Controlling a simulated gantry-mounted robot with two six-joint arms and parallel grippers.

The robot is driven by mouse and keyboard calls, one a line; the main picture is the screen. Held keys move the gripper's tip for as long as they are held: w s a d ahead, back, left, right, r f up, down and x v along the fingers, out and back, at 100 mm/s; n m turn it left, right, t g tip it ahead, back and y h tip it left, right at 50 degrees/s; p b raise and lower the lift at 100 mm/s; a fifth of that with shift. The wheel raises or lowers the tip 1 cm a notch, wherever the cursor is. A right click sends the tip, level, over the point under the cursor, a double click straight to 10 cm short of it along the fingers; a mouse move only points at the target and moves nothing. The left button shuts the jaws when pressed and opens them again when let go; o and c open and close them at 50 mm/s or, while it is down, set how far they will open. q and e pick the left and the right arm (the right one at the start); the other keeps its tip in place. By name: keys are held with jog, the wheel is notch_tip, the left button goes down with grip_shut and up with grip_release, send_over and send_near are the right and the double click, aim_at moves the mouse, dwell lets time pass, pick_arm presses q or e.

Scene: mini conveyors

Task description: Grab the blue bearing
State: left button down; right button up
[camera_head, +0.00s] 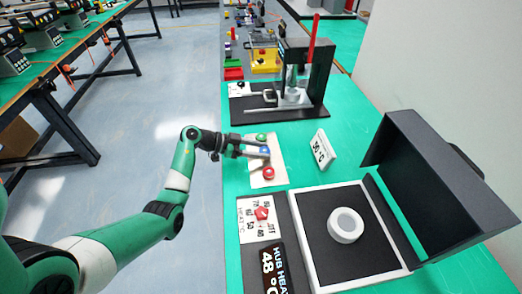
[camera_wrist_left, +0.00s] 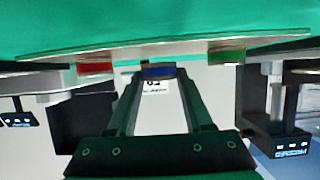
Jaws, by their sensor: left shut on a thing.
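The blue bearing (camera_head: 265,151) is on or just above a pale plate (camera_head: 279,181) on the green table, between a green bearing (camera_head: 261,137) and a red bearing (camera_head: 268,173). My left gripper (camera_head: 267,151) reaches in from the left and is shut on the blue bearing. In the left wrist view the blue bearing (camera_wrist_left: 158,71) sits between the fingertips, close to the plate; I cannot tell whether it still touches. The red bearing (camera_wrist_left: 95,69) and green bearing (camera_wrist_left: 227,56) show on either side. My right gripper is not in view.
A hub heater with open black lid (camera_head: 430,185) holds a white ring (camera_head: 345,226). A dial panel (camera_head: 260,218) is beside it. A small sign (camera_head: 322,149) stands right of the plate. A press with a red lever (camera_head: 313,42) stands behind.

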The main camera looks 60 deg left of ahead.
pick_arm(q)
jog(key=r+p, duration=0.3)
jog(key=r, duration=0.1)
jog(key=shift+s+d, duration=0.2)
jog(key=shift+d, duration=0.1)
jog(key=s+d+r+p, duration=0.7)
jog(key=d+r+p, duration=0.1)
jog(key=d, duration=0.3)
jog(key=shift+s+p, duration=0.3)
jog(key=shift+p, duration=0.2)
